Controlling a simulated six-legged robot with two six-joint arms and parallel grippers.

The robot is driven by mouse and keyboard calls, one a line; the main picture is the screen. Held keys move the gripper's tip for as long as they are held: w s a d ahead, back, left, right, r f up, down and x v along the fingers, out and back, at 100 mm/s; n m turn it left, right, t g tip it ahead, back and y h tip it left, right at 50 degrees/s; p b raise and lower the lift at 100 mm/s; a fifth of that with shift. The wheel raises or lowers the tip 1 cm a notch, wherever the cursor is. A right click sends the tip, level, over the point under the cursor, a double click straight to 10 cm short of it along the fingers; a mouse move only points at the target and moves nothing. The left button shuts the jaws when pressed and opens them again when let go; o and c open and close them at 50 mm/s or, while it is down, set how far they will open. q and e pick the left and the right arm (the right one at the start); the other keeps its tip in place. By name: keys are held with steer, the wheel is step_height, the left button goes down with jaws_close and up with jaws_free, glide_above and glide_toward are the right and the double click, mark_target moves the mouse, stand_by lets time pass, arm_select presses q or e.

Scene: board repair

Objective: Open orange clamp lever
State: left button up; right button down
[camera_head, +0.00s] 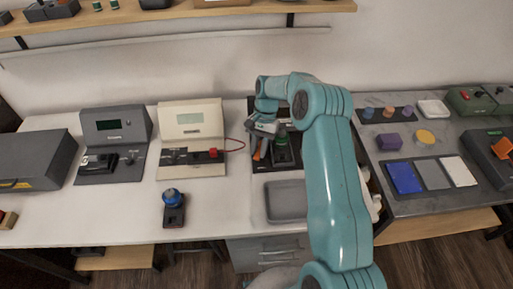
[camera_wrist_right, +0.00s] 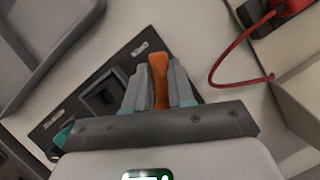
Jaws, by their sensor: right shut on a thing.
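The orange lever (camera_wrist_right: 158,78) stands up between the two grey fingers of my right gripper (camera_wrist_right: 160,88) in the right wrist view, and the gripper is shut on it. In the head view my right gripper (camera_head: 262,127) is over the black board fixture (camera_head: 290,158) on the white table, and a little of the orange lever (camera_head: 257,151) shows below it. The lever's lower end is hidden by the gripper's body. My left gripper is not in view.
A grey tray (camera_head: 286,202) lies in front of the fixture. A cream meter (camera_head: 192,130) with a red lead (camera_head: 236,146) stands to its left. A blue-topped tool (camera_head: 173,205) stands on the table. A second orange lever (camera_head: 502,148) is on a dark device at far right.

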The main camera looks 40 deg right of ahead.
steer(key=shift+s+d+n+g+h+b, duration=0.15)
steer(key=shift+s+n+g, duration=0.15)
steer(key=shift+n, duration=0.65)
steer(key=shift+s+d+n+g+h+b, duration=0.2)
steer(key=shift+n+g, duration=0.1)
steer(key=shift+n, duration=0.65)
steer(key=c, duration=1)
jaws_free()
steer(key=shift+s, duration=0.1)
steer(key=shift+o, duration=0.2)
